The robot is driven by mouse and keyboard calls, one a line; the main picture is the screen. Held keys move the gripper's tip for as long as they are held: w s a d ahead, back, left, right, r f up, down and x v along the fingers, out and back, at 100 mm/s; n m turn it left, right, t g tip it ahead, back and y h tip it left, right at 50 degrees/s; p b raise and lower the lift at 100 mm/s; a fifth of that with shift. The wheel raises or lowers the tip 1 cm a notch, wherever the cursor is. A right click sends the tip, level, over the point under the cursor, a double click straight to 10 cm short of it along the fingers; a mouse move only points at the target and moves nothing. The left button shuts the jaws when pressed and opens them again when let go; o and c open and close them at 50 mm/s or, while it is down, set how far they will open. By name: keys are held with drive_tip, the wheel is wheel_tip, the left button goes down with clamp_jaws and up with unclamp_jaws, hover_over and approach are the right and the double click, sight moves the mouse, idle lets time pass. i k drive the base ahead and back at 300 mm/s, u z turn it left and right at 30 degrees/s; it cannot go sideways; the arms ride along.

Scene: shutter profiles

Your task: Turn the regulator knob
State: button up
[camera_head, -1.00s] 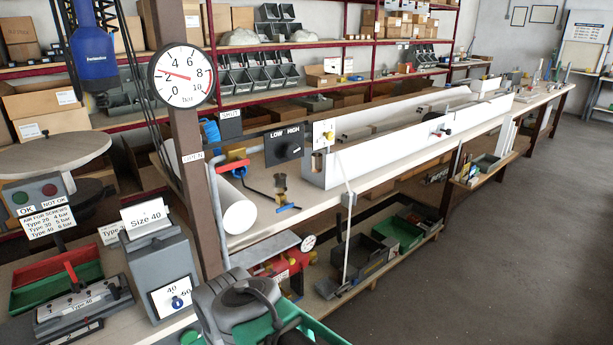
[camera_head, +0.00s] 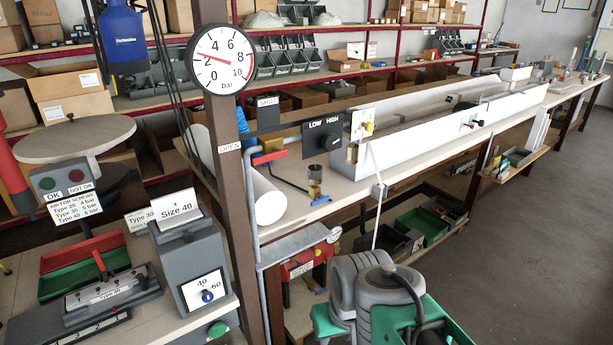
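The regulator is a black box marked LOW and HIGH (camera_head: 322,139), with a dark round knob on its face, beside the post at the near end of the workbench. The round white gauge (camera_head: 220,58) on the brown post reads in bar. Its red needle points between 2 and 4. A sign (camera_head: 75,207) lists air for screws: pressures in bar for Types 20, 30 and 40. My grey and green arm links show at the bottom centre, apart from the regulator. My gripper's fingers are not visible.
A grey box with a Size 40 card (camera_head: 180,207) and a blue knob stands at lower left. A yellow-knobbed plate (camera_head: 362,125) sits right of the regulator. A long white profile (camera_head: 440,120) lies along the bench. The floor (camera_head: 530,270) at right is clear.

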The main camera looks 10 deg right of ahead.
sight(331, 140)
drive_tip(key=u, duration=3.65)
drive_tip(key=k, duration=0.45)
drive_tip(key=z, duration=1.85)
